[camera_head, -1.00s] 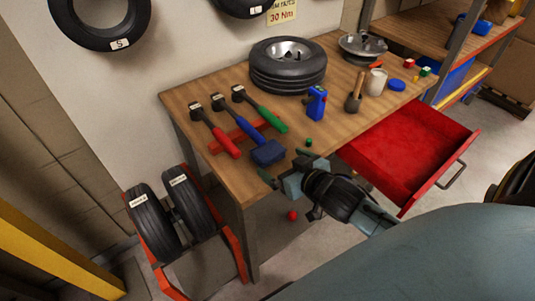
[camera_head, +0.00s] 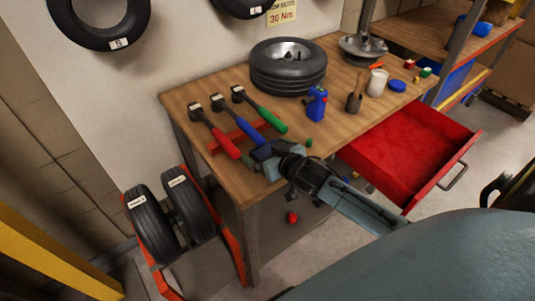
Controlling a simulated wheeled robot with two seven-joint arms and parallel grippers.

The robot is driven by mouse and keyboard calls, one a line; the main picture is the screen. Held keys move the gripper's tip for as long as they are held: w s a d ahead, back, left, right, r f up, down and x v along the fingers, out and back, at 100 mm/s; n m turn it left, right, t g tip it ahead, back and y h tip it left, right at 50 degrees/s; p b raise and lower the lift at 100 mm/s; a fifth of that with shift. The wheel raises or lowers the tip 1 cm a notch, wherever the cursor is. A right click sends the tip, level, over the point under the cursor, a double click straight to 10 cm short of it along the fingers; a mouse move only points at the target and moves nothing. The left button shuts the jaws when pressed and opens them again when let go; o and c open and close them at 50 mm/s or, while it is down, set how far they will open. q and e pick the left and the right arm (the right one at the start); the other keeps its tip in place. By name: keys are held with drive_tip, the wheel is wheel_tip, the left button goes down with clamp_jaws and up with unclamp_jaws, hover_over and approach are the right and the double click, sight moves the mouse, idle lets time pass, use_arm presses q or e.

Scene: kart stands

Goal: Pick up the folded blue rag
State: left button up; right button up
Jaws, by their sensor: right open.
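My left gripper is not in view.
A tyre (camera_head: 288,75), a blue device (camera_head: 317,104) and a white cup (camera_head: 377,82) stand further back. An open red drawer (camera_head: 400,150) juts out at the right.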

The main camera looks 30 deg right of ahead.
drive_tip(key=c, duration=0.9)
drive_tip(key=shift+r, duration=0.1)
